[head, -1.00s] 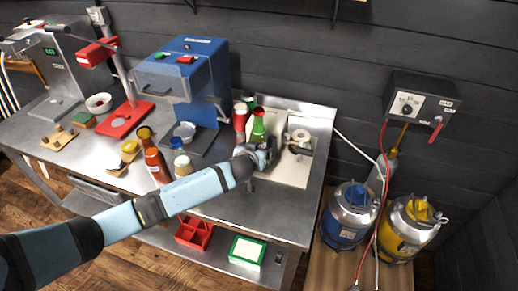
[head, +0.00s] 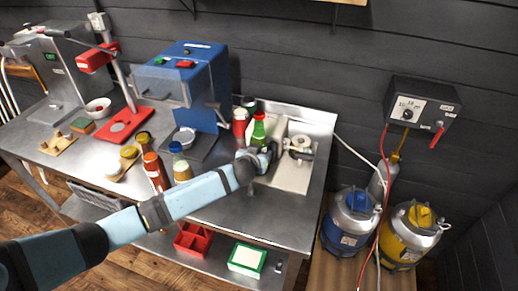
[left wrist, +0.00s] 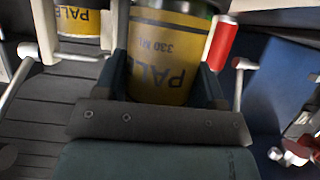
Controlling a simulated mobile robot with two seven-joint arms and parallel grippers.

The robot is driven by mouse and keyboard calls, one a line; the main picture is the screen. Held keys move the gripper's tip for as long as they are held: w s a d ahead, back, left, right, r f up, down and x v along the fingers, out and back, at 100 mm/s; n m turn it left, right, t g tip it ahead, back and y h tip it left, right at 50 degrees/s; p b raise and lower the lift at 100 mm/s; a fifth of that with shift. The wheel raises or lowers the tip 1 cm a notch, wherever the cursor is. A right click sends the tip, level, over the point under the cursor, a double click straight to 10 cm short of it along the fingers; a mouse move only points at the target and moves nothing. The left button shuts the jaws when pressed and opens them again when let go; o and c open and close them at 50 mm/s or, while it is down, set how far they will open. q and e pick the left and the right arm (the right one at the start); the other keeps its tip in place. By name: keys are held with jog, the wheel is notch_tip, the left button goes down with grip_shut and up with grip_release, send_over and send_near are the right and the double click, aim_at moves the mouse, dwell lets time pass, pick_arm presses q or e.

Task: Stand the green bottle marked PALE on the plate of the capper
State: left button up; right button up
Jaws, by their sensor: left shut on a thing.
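The green bottle (head: 258,132) with a red cap stands upright at the right part of the steel bench. My left gripper (head: 264,157) is shut on it from the front. In the left wrist view, its yellow label (left wrist: 162,58) reads PALE 330 ML, upside down, between the two fingers. I cannot tell whether its base touches the surface. The capper (head: 98,55), a red head on a column, is at the left; its red plate (head: 138,117) looks empty. My right gripper is not in view.
A blue machine (head: 183,78) stands between the bottle and the capper. Bottles with orange (head: 155,172) and blue (head: 181,165) caps stand at the front. A red bottle (head: 240,122) is close to the left of the green one. A second PALE label (left wrist: 78,20) shows in the wrist view.

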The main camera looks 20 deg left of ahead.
pick_arm(q)
jog(key=shift+r, duration=0.15)
jog(key=shift+r+p, duration=0.8)
jog(key=shift+r, duration=0.15)
jog(key=shift+f, duration=0.1)
